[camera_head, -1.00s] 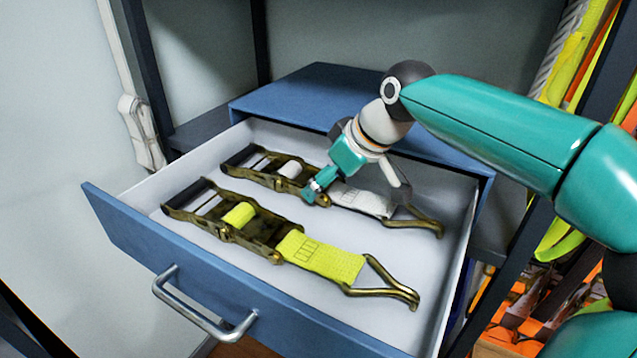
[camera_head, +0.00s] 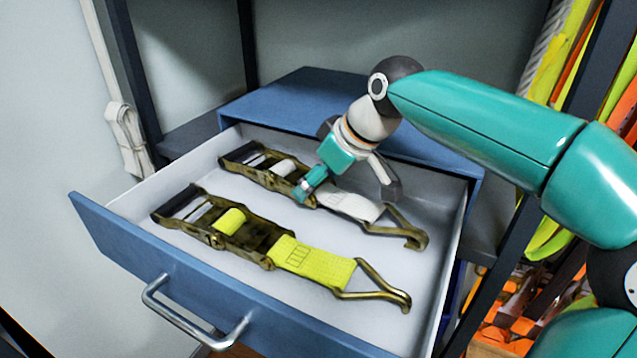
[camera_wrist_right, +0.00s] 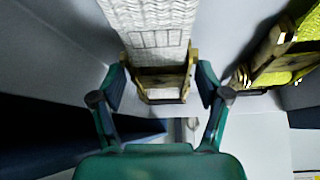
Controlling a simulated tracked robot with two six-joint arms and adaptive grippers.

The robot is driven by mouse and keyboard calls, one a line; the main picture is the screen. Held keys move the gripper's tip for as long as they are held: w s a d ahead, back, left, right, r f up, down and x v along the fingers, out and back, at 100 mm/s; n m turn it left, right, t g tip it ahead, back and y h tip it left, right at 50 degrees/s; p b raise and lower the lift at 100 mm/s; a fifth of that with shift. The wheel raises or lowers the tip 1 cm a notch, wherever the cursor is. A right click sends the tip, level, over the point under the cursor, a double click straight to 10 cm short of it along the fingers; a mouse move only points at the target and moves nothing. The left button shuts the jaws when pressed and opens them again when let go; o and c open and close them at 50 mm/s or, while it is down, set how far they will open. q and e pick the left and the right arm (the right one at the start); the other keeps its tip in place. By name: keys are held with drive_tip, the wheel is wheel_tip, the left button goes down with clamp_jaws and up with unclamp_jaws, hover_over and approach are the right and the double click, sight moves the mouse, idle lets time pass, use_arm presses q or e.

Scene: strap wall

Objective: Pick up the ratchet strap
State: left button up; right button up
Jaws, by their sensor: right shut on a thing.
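Two ratchet straps lie in an open blue drawer (camera_head: 105,216). The rear one is the white strap (camera_head: 346,203), with a brass ratchet, a black handle and a hook at its right end. The front one is the yellow strap (camera_head: 312,262), with a similar ratchet and hook. My right gripper (camera_head: 305,190) is shut on the white strap's ratchet, near where the webbing starts. In the right wrist view, the fingers of my right gripper (camera_wrist_right: 161,82) sit on either side of the brass frame, with the white webbing (camera_wrist_right: 150,25) beyond. My left gripper is not in view.
The blue cabinet top (camera_head: 300,93) is behind the drawer. A metal handle (camera_head: 195,318) is on the drawer front. A white strap bundle (camera_head: 128,138) hangs by a dark post at left. Yellow and orange straps (camera_head: 575,60) hang at right.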

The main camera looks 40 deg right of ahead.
drive_tip(key=a, duration=0.1)
drive_tip(key=s+a, duration=0.1)
drive_tip(key=a+b, duration=0.1)
drive_tip(key=a, duration=0.1)
drive_tip(key=shift+s+r, duration=0.25)
drive_tip(key=shift+s, duration=0.05)
drive_tip(key=r+p, duration=0.1)
drive_tip(key=r, duration=0.3)
drive_tip(key=r+p, duration=0.1)
drive_tip(key=r, duration=0.4)
drive_tip(key=r+p, duration=0.2)
drive_tip(key=r, duration=0.3)
drive_tip(key=shift+w+d+r, duration=0.1)
drive_tip(key=shift+w+d, duration=0.05)
drive_tip(key=shift+d, duration=0.1)
drive_tip(key=shift+r+p, duration=0.55)
drive_tip(key=shift+r, duration=0.1)
drive_tip(key=r+p, duration=0.3)
drive_tip(key=shift+s+r, duration=0.1)
drive_tip(key=shift+s, duration=0.15)
drive_tip(key=shift+w+r+p, duration=0.15)
drive_tip(key=shift+p, duration=0.25)
